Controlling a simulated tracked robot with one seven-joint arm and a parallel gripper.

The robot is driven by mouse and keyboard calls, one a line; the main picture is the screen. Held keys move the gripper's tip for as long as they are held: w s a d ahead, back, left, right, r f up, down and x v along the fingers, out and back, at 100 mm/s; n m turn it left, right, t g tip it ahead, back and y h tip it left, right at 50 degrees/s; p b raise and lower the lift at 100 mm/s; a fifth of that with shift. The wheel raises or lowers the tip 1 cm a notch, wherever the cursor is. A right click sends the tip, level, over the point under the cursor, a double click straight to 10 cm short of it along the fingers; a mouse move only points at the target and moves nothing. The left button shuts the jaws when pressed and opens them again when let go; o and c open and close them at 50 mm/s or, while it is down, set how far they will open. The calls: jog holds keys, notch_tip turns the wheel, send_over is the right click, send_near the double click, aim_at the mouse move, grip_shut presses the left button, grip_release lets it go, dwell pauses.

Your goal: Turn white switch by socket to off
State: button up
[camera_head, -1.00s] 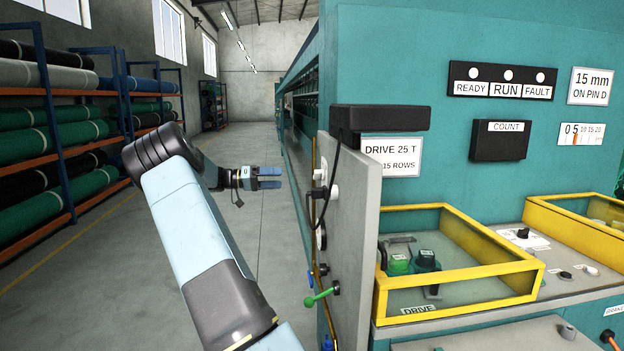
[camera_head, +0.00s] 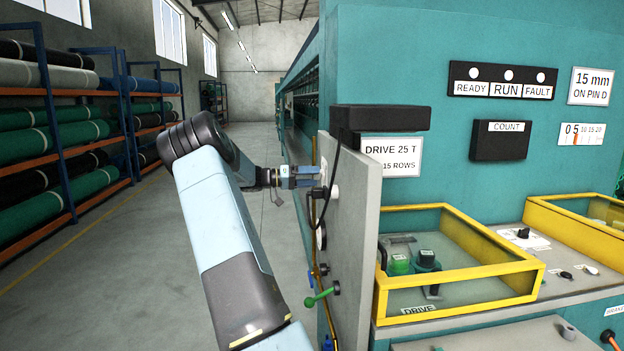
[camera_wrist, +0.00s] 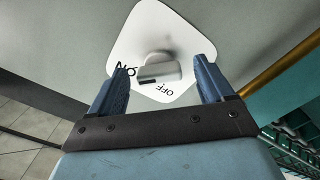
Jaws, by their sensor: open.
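The white switch is a knob (camera_wrist: 158,72) on a white plate (camera_wrist: 170,30) in the wrist view, with ON and OFF marked beside it, upside down. The knob's bar lies nearly level there, its left end close to ON. In the head view the plate (camera_head: 334,172) shows nearly edge-on on the grey panel, partly hidden by my gripper (camera_head: 314,176). My gripper is open in front of the switch; in the wrist view its blue fingers (camera_wrist: 159,66) stand on either side of the knob, with gaps. I cannot tell whether the fingertips reach past its face.
A green-handled lever (camera_head: 320,297) sticks out lower down. Yellow-framed guards (camera_head: 460,285) stand right of the panel. The aisle floor (camera_head: 240,160) to the left is clear.

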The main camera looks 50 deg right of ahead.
jog(key=shift+s+d, duration=0.3)
jog(key=shift+d, duration=0.05)
jog(key=c, duration=1)
jog(key=shift+a+f, duration=0.1)
jog(key=shift+c, duration=0.2)
